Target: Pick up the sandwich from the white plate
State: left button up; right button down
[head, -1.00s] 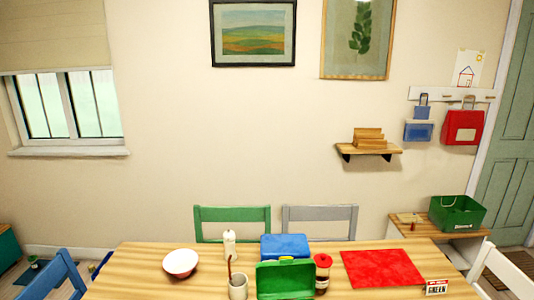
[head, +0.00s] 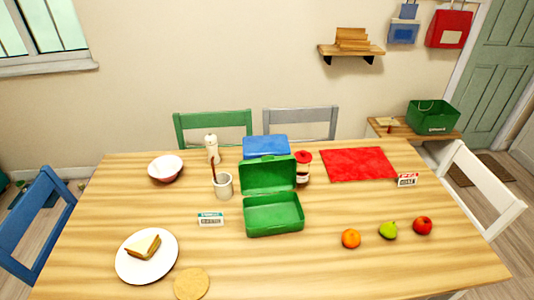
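The sandwich (head: 144,246) is a cut half with pale bread and a brown crust. It lies on the white plate (head: 164,264), near the front left of the wooden table. Neither of my grippers shows in the head view.
An open green lunch box (head: 273,215) stands mid-table, with a blue box (head: 266,147) behind it. A cup (head: 223,187), a bowl (head: 165,168), a round tan disc (head: 192,284), a red mat (head: 358,164) and fruit (head: 388,230) are around. Chairs stand around the table. The front centre is clear.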

aim_at(145, 249)
jog(key=u, duration=1.05)
